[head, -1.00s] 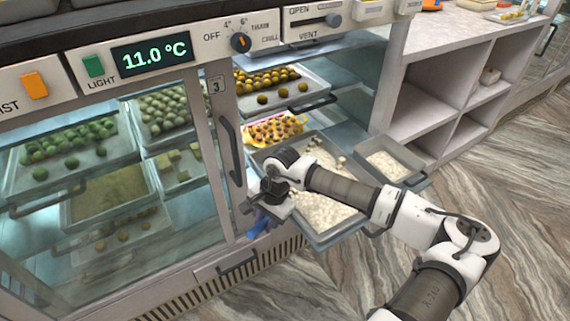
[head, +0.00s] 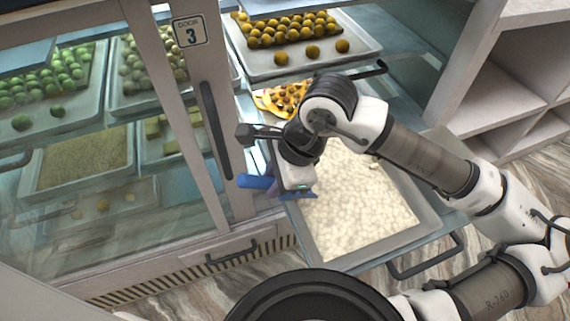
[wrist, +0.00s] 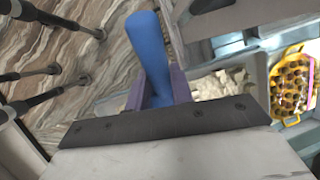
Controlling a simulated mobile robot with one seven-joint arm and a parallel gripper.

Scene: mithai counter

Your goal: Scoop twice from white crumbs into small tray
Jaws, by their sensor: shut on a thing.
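My gripper (head: 297,194) is at the left edge of the large grey tray of white crumbs (head: 355,215), beside the door post. It is shut on a blue handle (head: 257,182), which sticks out to the left. In the wrist view the blue handle (wrist: 149,48) rises between the purple fingers. The scoop's head is not clearly seen, so I cannot tell whether it holds crumbs. Some white crumbs (wrist: 222,84) show past the fingers there.
A tray of round orange sweets (head: 300,62) is on the shelf above. A yellow patterned tray of sweets (wrist: 292,86) lies behind the crumbs. The glass door post (head: 209,105) stands close to my gripper's left. White shelves (head: 500,85) are at the right.

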